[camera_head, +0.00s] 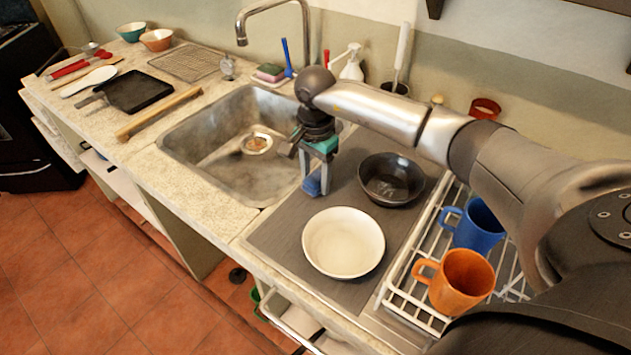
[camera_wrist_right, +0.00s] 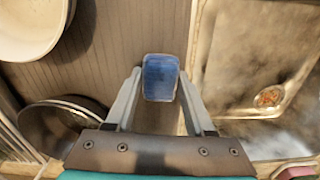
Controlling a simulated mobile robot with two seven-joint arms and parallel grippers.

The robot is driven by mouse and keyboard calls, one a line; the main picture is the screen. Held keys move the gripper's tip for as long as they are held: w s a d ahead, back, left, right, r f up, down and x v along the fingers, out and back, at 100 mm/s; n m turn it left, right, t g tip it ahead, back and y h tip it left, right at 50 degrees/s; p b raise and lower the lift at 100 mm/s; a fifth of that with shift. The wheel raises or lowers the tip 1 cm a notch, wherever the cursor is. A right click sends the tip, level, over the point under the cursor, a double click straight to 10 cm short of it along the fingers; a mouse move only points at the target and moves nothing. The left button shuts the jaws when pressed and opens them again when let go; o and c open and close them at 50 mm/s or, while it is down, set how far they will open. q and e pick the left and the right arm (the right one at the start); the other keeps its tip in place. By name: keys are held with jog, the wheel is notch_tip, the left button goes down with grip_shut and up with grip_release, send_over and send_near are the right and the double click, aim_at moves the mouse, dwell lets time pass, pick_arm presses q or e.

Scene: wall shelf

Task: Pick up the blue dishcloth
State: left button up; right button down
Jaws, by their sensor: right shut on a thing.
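The blue dishcloth (camera_wrist_right: 160,78) is a small folded blue block between the fingertips of my right gripper (camera_wrist_right: 160,90) in the wrist view. In the head view, the dishcloth (camera_head: 311,186) shows at the lower end of my right gripper (camera_head: 317,172), partly covered by the fingers. The gripper points down over the left edge of the grey drainboard, beside the sink, and its fingers are shut on the cloth. I cannot tell whether the cloth is clear of the surface. My left gripper is not in view.
A white bowl (camera_head: 343,243) and a dark bowl (camera_head: 391,180) stand close by on the drainboard (camera_head: 280,240). The sink (camera_head: 200,155) lies to the left, under the faucet (camera_head: 243,30). A wire rack (camera_head: 397,293) holds an orange mug (camera_head: 460,282) and a blue mug (camera_head: 478,226).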

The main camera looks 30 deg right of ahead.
aim_at(315, 177)
jog(key=shift+r, duration=0.15)
notch_tip(315, 177, up, 20)
jog(key=p, duration=0.2)
dwell(0.3)
